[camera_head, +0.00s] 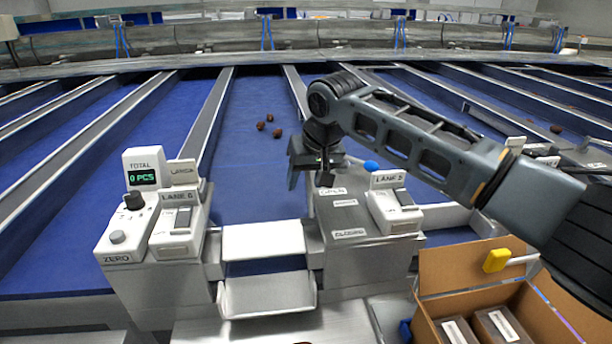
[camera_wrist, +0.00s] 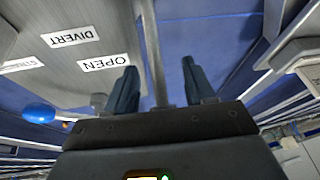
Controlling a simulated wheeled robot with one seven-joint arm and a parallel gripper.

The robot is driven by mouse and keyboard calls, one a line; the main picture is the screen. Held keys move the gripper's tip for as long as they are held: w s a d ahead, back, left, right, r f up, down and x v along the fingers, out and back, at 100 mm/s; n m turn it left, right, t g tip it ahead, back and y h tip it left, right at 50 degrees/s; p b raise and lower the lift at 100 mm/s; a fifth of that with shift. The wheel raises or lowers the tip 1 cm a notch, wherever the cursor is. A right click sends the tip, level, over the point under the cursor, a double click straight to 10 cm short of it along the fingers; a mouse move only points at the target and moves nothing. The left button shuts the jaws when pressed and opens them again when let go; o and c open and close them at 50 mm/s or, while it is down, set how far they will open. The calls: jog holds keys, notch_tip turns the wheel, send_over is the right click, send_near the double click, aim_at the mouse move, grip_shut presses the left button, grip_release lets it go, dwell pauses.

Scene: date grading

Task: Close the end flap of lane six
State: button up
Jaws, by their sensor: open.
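A pale metal plate (camera_head: 263,239) lies across the lane mouth, above a metal trough (camera_head: 268,294); I cannot tell the flap's exact position. Right of it, a grey housing (camera_head: 345,215) carries OPEN, DIVERT and CLOSED labels. A blue knob (camera_head: 371,166) sits near the OPEN end; it also shows in the wrist view (camera_wrist: 38,112). My gripper (camera_head: 308,178) is open and empty above the OPEN end, with the knob to its right in the head view.
Several brown dates (camera_head: 270,126) lie on the blue lane belt. A counter (camera_head: 142,178) reads 0 PCS at left. Another lane switch box (camera_head: 393,205) stands right of the housing. An open cardboard box (camera_head: 465,268) with a yellow-ended handle (camera_head: 496,260) is at lower right.

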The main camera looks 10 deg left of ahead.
jog(key=shift+f, duration=0.1)
grip_shut()
dwell(0.5)
jog(key=shift+w+r, duration=0.1)
jog(key=shift+r, duration=0.1)
